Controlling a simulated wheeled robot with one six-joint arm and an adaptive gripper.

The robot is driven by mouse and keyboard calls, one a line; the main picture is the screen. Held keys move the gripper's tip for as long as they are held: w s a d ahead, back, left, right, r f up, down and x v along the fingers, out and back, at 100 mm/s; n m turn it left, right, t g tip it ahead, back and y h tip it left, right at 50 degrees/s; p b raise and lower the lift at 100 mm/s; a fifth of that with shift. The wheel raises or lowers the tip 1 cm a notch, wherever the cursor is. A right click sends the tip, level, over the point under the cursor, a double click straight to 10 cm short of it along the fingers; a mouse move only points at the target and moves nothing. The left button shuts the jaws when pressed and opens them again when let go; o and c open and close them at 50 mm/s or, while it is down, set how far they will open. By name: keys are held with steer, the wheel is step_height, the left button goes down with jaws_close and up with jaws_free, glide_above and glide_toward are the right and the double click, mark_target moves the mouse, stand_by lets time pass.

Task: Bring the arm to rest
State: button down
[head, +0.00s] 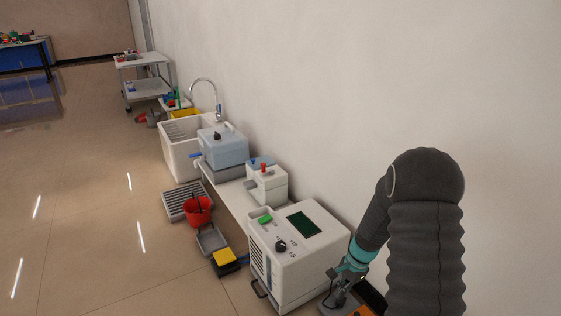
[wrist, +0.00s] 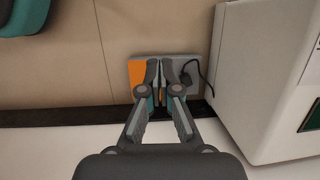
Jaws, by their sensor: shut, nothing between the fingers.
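My gripper (wrist: 168,92) is shut and empty in the wrist view. Its fingertips lie in front of a small grey and orange panel (wrist: 136,75), which they partly hide; I cannot tell the gap between them.
A white machine (head: 290,262) with a green screen stands close left of my gripper. Beyond it along the wall are a white dispenser (head: 268,190), a blue-grey box (head: 222,147) and a sink (head: 180,150). A red bucket (head: 197,211) stands on the floor. Open floor lies left.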

steer(key=s+a+r+n+t+h, duration=0.1)
steer(key=s+r+n, duration=0.3)
steer(key=s+r, duration=0.4)
steer(key=s+r+n+t+h, duration=0.1)
steer(key=s+r+n+t, duration=0.2)
steer(key=s+r, duration=0.6)
steer(key=s+a+r+n+t, duration=0.1)
steer(key=s+r+n, duration=0.3)
steer(key=s+r, duration=0.5)
step_height(320, 180, up, 8)
steer(key=shift+a+r+n+t+h, duration=0.15)
steer(key=shift+a+n+t+h, duration=0.2)
steer(key=shift+t, duration=0.35)
